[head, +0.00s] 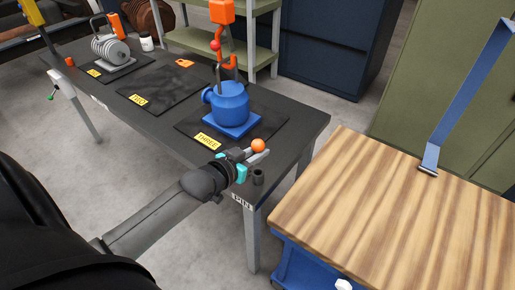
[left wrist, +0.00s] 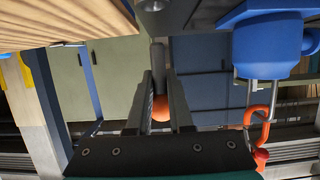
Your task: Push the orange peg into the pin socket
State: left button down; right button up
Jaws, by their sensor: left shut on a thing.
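My left gripper (head: 260,154) is shut on the orange peg, whose round orange head (head: 258,145) shows above the fingers at the near corner of the dark table. In the left wrist view, the orange head (left wrist: 160,108) sits between the two fingers, and a grey shaft (left wrist: 157,55) runs from it toward the socket. The pin socket (head: 258,177) is a short dark cylinder at the table corner, above the PIN label; its end also shows in the left wrist view (left wrist: 152,4). Peg and socket look apart. My right gripper is not in view.
A blue pot-like body (head: 231,104) stands on the mat labelled THREE, with an orange hook (head: 229,62) above it. A wooden-topped bench (head: 400,220) stands close on the right, across a narrow gap.

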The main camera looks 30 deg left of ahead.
aim_at(258, 170)
pick_arm(q)
jog(key=shift+f+b, duration=0.55)
jog(key=shift+f, duration=0.6)
jog(key=shift+p, duration=0.4)
jog(key=shift+p, duration=0.65)
dwell(0.8)
jog(key=shift+f+b, duration=1.55)
jog(key=shift+f, duration=0.85)
jog(key=c, duration=0.7)
grip_release()
jog(key=shift+f, duration=0.1)
jog(key=shift+c, duration=0.2)
